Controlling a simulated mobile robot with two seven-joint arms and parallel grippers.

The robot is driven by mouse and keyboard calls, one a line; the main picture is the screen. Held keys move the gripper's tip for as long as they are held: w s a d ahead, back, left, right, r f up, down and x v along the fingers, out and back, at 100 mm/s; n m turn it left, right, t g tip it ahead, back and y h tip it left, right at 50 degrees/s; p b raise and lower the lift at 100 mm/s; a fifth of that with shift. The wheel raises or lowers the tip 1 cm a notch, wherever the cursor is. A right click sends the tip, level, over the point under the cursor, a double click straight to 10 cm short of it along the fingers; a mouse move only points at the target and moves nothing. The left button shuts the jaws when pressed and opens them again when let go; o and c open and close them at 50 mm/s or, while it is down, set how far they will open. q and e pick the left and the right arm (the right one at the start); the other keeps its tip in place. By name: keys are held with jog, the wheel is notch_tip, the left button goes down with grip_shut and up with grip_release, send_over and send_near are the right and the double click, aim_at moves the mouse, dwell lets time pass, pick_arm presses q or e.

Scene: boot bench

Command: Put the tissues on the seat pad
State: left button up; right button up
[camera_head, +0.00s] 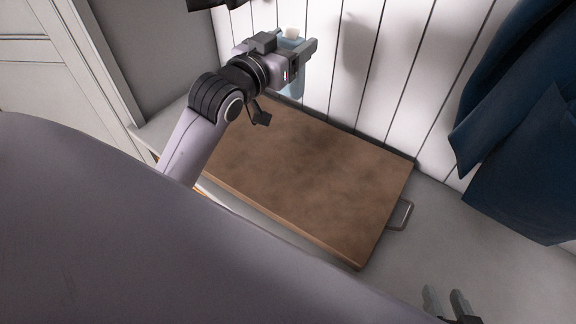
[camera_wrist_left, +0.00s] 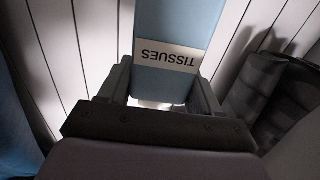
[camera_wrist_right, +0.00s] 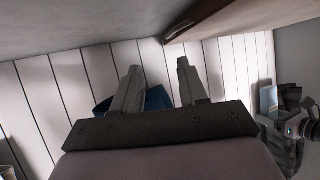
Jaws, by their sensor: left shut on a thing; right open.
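The tissues are a light blue box (camera_head: 291,88) with a white tuft on top. My left gripper (camera_head: 300,52) is shut on the box, near the back wall and by the far left end of the seat pad. The left wrist view shows the box (camera_wrist_left: 180,28) between the fingers, its TISSUES label upside down. The seat pad (camera_head: 310,185) is a flat brown slab on the bench; its top looks bare, and my left arm covers part of its left end. My right gripper (camera_head: 452,303) is open and empty at the lower right, beyond the pad.
A pale bench top (camera_head: 440,235) surrounds the pad. A grey metal handle (camera_head: 402,215) sticks out at the pad's right end. Dark blue cloth (camera_head: 525,150) hangs on the right. A white plank wall (camera_head: 370,60) stands behind; a panelled door (camera_head: 45,65) is at the left.

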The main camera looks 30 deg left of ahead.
pick_arm(q)
jog(key=shift+w+a+f+b, duration=0.45)
jog(key=shift+w+f+b, duration=0.15)
jog(key=shift+b, duration=0.5)
jog(key=shift+f+b, duration=0.35)
jog(key=shift+f, duration=0.1)
pick_arm(e)
jog(key=a+f+y+b, duration=0.1)
jog(key=b, duration=0.1)
jog(key=w+a+f+y+b, duration=0.1)
jog(key=a, duration=0.1)
jog(key=a+f+m+y+b, duration=0.1)
jog(key=a+b, duration=0.1)
jog(key=shift+w+a+f+b, duration=0.15)
jog(key=shift+w+a+b, duration=0.1)
jog(key=shift+w+b, duration=0.1)
jog(key=shift+s+d+f+n+t+b, duration=0.1)
jog(key=shift+d+f+n+t+b, duration=0.35)
jog(key=shift+b, duration=0.75)
jog(key=shift+d+r+t, duration=0.2)
jog(key=shift+r+t, duration=0.05)
pick_arm(q)
notch_tip(320, 180, down, 19)
pick_arm(e)
jog(key=shift+r, duration=0.1)
